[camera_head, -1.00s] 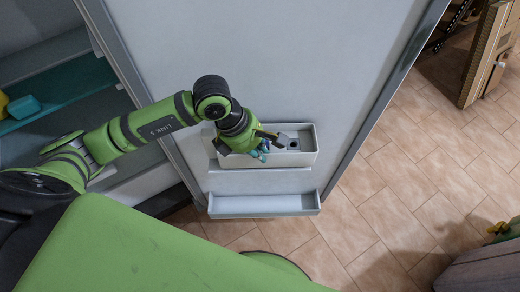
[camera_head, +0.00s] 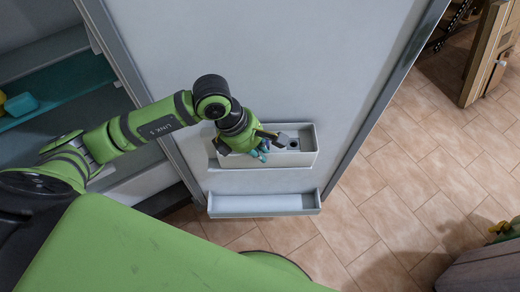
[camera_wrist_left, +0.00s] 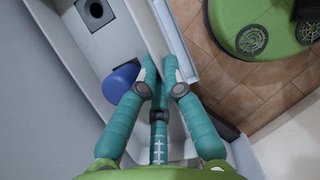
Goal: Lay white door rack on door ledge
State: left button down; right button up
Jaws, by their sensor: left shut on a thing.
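The white door rack (camera_head: 292,159) is an open, long box against the inner face of the fridge door. My left gripper (camera_head: 262,148) comes down onto it from above and is shut on its wall, left of the rack's middle. In the left wrist view the teal fingers (camera_wrist_left: 158,88) meet at the long wall of the rack (camera_wrist_left: 100,52). A thin pale edge, likely the door ledge (camera_head: 213,164), shows beside and under the rack's left end. I cannot tell whether the rack rests on it. My right gripper is not in view.
A lower white door shelf (camera_head: 262,205) sits below the rack, apart from it. A blue round item (camera_wrist_left: 121,82) and a dark square with a hole (camera_wrist_left: 95,11) are inside the rack. Fridge shelves lie at left. Tiled floor (camera_head: 410,190) is open at right.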

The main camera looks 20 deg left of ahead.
pick_arm(q)
jog(key=shift+f, duration=0.1)
jog(key=c, duration=1.8)
grip_release()
jog(key=o, duration=0.5)
jog(key=shift+s+f, duration=0.1)
jog(key=v, duration=1.2)
